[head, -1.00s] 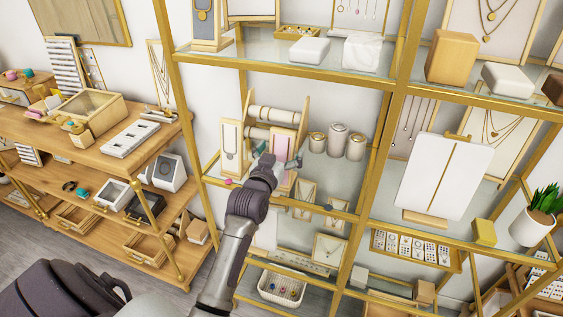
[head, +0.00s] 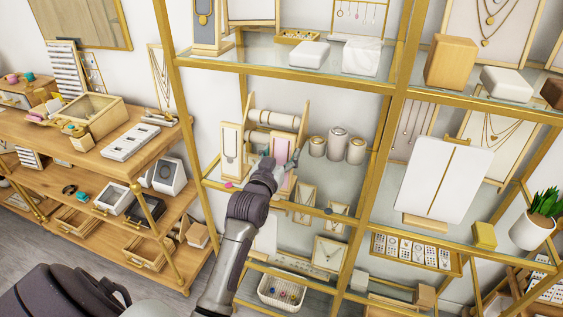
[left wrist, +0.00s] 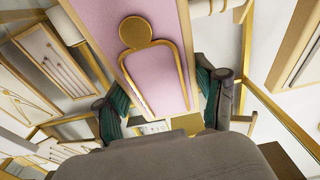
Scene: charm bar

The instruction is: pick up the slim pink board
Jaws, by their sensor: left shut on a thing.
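The slim pink board (head: 289,182) is an upright pink panel with a pale wooden edge, on the middle glass shelf of the gold rack. My left gripper (head: 281,160) is at it and hides much of it in the head view. In the left wrist view the pink board (left wrist: 108,28) rises between the fingers, with a gold circle-and-arch shape on its face. The dark fingers with green pads of my left gripper (left wrist: 157,95) are shut on the board, one at each side. My right gripper is not in view.
A similar white board (head: 231,147) stands close left of the pink one. A bracelet stand (head: 273,119) is behind, and several white cylinders (head: 337,145) stand to the right. The gold rack post (head: 382,150) and upper glass shelf (head: 272,60) bound the space.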

